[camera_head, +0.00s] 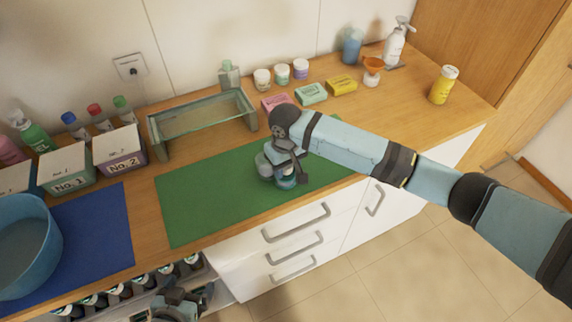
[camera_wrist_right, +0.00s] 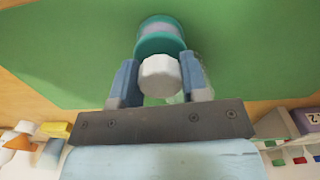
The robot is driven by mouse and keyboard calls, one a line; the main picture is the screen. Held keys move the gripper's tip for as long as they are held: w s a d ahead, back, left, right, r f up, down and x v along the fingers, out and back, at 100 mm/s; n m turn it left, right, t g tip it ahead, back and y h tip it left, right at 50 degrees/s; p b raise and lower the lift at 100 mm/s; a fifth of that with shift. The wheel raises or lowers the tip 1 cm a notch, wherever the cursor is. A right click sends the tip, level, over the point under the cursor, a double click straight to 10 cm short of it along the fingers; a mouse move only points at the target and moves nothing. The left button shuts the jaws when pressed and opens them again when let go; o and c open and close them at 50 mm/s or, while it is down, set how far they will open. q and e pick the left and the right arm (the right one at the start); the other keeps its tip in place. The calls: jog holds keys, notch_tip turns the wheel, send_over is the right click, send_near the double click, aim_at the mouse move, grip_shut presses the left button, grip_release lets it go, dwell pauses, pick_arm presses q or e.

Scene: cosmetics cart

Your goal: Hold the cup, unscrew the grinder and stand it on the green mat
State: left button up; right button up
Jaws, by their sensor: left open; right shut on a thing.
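The green mat (camera_head: 210,195) lies on the counter. A teal cup (camera_wrist_right: 160,40) with a pale grey band is over the mat, and its lower part shows below my right gripper in the head view (camera_head: 286,184). A white faceted piece, apparently the grinder (camera_wrist_right: 159,75), is between the fingers of my right gripper (camera_wrist_right: 160,82), which is shut on it. Whether it is still joined to the cup cannot be told. My right gripper (camera_head: 282,168) hides most of both in the head view. My left gripper (camera_head: 182,300) is open and empty, low in front of the counter.
A blue mat (camera_head: 100,235) with a blue bowl (camera_head: 22,245) lies left of the green mat. A glass-topped stand (camera_head: 200,115) stands behind. Boxes, jars and bottles line the back. The mat's left half is clear. Open shelving (camera_head: 125,290) with dark bottles is below the counter.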

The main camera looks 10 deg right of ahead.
jog(key=shift+f, duration=0.1)
jog(key=o, duration=1)
